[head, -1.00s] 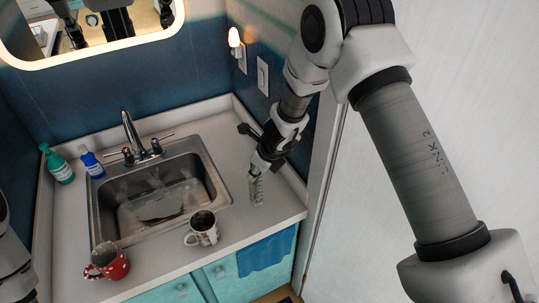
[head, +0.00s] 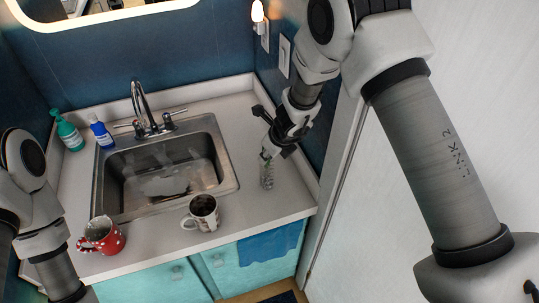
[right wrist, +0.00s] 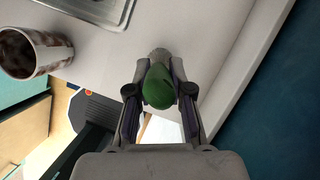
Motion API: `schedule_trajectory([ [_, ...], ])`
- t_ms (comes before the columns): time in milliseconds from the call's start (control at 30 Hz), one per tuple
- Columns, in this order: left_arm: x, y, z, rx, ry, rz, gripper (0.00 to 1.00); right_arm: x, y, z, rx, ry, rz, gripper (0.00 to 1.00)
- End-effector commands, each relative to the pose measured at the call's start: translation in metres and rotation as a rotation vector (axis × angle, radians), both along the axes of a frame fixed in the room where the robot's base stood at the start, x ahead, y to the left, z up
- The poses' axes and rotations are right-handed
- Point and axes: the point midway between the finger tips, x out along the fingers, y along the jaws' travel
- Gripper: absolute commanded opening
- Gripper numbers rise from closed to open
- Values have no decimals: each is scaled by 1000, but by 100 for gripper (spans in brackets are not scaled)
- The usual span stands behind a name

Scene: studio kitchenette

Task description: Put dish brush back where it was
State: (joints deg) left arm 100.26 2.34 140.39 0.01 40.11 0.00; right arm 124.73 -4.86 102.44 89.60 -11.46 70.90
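My right gripper (head: 270,150) is above the counter, right of the sink, pointing down. In the right wrist view its fingers (right wrist: 160,98) are closed around a green rounded piece (right wrist: 158,88), which I take to be the dish brush, with a greyish end beyond it. In the head view a pale, partly see-through piece (head: 267,174) shows below the fingertips; I cannot tell if it touches the counter or whether it is part of the brush. My left arm is at the left edge; its gripper is out of view.
The sink (head: 165,180) is left of the right gripper. A patterned mug (head: 204,211) stands at its front right, a red mug (head: 105,236) at its front left. Green (head: 68,131) and blue (head: 100,130) bottles stand at the back left. A wall closes the right side.

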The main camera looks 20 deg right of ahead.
Motion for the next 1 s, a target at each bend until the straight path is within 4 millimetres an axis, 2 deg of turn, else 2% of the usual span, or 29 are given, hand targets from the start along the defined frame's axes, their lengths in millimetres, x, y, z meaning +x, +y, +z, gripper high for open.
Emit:
schedule_trajectory([
  [33, 0, 0, 0, 0, 0, 0, 40, 0, 0, 0, 0, 0, -1, 34],
  [67, 0, 0, 0, 0, 0, 0, 40, 0, 0, 0, 0, 0, -1, 45],
  [100, 0, 0, 0, 0, 0, -1, 40, 0, 0, 0, 0, 0, -1, 46],
  [367, 0, 0, 0, 0, 0, -1, 40, 0, 0, 0, 0, 0, 0, 46],
  [533, 0, 0, 7, 0, -1, -1, 40, -2, -2, 13, 0, -2, 0, 46],
  [833, 0, 0, 23, 0, 0, -1, 40, -29, -15, 85, 1, -3, 0, 46],
  [1000, 0, 0, 32, 0, 0, -1, 40, -40, -20, 111, 1, -1, -1, 46],
])
